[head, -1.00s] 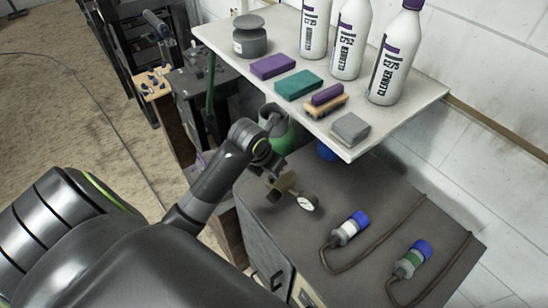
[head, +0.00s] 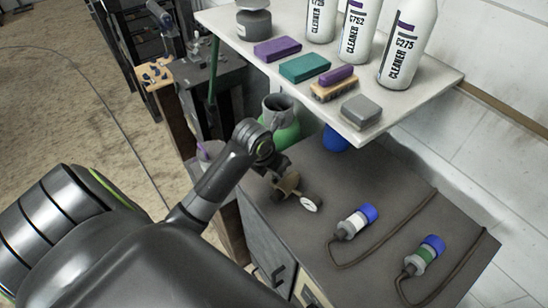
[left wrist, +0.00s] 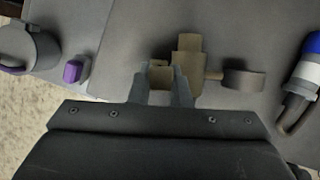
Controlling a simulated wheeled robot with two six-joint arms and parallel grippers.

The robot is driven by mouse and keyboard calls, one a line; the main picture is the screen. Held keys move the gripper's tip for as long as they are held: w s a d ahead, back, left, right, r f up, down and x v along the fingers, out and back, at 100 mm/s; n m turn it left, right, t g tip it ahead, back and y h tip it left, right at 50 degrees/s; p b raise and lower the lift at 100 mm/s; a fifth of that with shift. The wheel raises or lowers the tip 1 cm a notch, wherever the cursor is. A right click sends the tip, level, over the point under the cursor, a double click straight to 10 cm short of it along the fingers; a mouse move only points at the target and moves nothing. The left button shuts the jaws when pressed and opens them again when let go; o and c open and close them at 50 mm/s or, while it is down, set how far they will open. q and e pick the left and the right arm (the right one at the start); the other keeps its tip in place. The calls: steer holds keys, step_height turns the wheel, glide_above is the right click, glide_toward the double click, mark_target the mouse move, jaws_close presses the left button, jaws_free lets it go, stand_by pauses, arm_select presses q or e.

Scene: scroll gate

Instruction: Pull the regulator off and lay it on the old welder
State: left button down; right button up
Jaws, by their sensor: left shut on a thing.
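The regulator (head: 289,186) is a brass-brown fitting with a round white-faced gauge (head: 311,204). My left gripper (left wrist: 163,78) is shut on its brass body (left wrist: 190,58), with the gauge sticking out to the right in the left wrist view. In the head view my arm's end hides part of the gripper. The regulator is off the green cylinder (head: 287,137) and over the near left part of the old welder's dark grey top (head: 300,240). I cannot tell whether it touches the top. My right gripper is in neither view.
Two blue-capped connectors (head: 356,222) (head: 425,254) with cables lie on the welder's top. A white shelf (head: 420,98) with cleaner bottles, sponges and a grey pot overhangs its far side. A purple-marked cup (head: 209,152) stands left of the cylinder. The welder's top near the regulator looks bare.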

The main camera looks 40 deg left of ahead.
arm_select(q)
steer(key=c, duration=1.3)
jaws_free()
steer(key=shift+r, duration=0.1)
steer(key=shift+p+v, duration=3.2)
steer(key=shift+v, duration=5.5)
